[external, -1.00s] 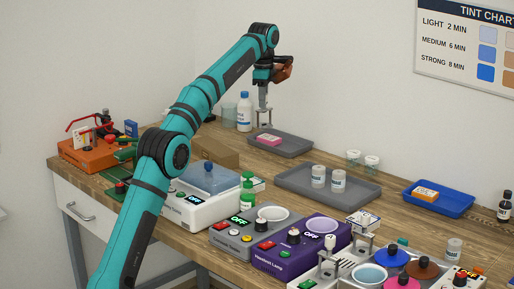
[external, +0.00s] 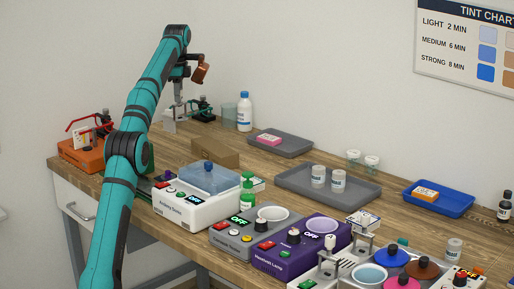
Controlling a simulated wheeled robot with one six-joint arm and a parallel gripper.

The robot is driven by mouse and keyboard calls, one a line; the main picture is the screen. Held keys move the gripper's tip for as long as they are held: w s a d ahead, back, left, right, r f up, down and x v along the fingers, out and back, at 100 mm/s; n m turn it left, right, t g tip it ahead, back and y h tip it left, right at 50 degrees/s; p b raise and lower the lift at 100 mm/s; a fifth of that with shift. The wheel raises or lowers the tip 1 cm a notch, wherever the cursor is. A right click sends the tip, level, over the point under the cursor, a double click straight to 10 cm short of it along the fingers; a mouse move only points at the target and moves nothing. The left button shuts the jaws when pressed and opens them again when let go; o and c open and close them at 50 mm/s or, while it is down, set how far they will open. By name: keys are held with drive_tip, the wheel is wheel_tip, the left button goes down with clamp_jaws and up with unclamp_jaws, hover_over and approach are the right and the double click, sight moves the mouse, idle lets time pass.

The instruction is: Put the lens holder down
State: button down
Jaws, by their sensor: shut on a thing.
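My gripper (external: 179,107) is at the upper left in the external view, above the back left part of the bench. It is shut on a small pale grey thing, which I take to be the lens holder (external: 169,125). The holder hangs just below the fingers and is small in the picture, so its lenses cannot be made out. I cannot tell whether its lower edge touches the bench top (external: 250,157).
A dark green and black device (external: 203,109), a clear beaker (external: 229,115) and a white bottle (external: 244,111) stand right of the gripper. An orange unit (external: 80,153) stands left.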

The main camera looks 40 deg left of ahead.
sight(179, 118)
drive_tip(key=shift+f, duration=4.8)
drive_tip(key=shift+f, duration=0.1)
drive_tip(key=c, duration=1.3)
unclamp_jaws()
drive_tip(key=shift+o, duration=0.2)
wheel_tip(179, 118, up, 11)
drive_tip(key=shift+r, duration=0.65)
